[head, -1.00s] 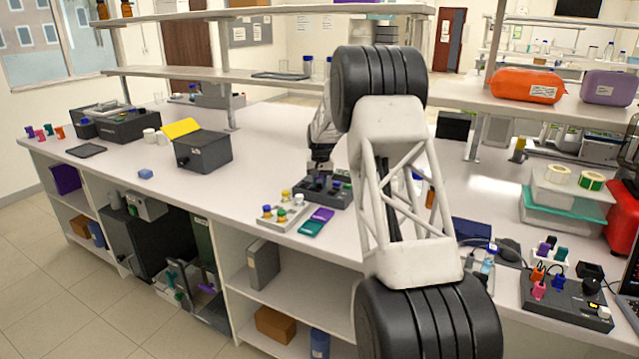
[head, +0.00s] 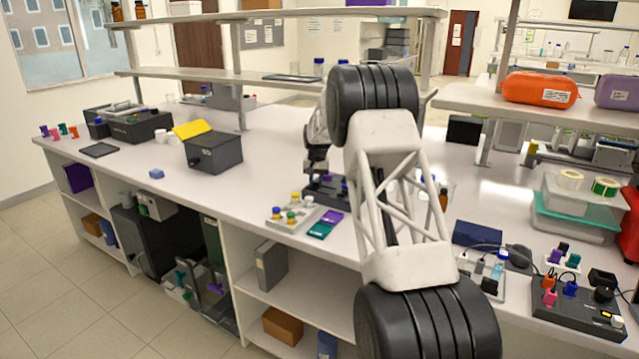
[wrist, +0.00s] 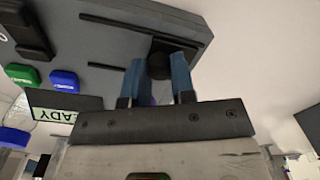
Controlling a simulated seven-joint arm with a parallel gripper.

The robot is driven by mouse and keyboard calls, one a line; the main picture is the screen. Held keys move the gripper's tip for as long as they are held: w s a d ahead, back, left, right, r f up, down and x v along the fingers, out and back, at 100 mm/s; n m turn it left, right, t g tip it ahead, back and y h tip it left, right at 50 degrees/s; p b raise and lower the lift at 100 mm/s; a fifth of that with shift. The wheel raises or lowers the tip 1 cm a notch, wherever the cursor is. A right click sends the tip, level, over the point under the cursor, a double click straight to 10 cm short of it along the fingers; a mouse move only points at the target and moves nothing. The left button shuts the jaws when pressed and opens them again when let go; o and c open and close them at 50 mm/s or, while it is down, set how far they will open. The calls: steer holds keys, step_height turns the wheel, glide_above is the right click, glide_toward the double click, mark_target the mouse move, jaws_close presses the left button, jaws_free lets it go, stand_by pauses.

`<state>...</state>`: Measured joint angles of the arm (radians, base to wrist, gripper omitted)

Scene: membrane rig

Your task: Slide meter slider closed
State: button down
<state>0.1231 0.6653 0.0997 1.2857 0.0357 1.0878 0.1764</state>
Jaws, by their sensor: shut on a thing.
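The meter is a dark grey box (head: 323,191) on the bench, partly hidden behind my arm in the head view. In the wrist view its grey face (wrist: 105,35) fills the upper part, with thin black slots and a black slider knob (wrist: 158,65). My gripper (wrist: 158,72) has its two blue fingers on either side of this knob, shut on it. In the head view my gripper (head: 316,168) is at the far left part of the box, its fingertips too small to make out.
A small tray with colored caps (head: 291,215) and purple and teal blocks (head: 325,224) lie in front of the meter. A dark box (head: 213,152) stands to the left with clear bench between. Shelves (head: 280,78) run behind. A READY display (wrist: 62,114) shows in the wrist view.

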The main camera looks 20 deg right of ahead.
mark_target(316, 183)
steer(key=shift+w+a, duration=0.1)
steer(key=c, duration=0.9)
jaws_free()
steer(key=shift+c, duration=0.2)
steer(key=shift+r, duration=0.15)
steer(key=shift+r, duration=3.8)
steer(key=shift+r, duration=0.1)
steer(key=shift+r, duration=2.35)
steer(key=shift+r, duration=0.1)
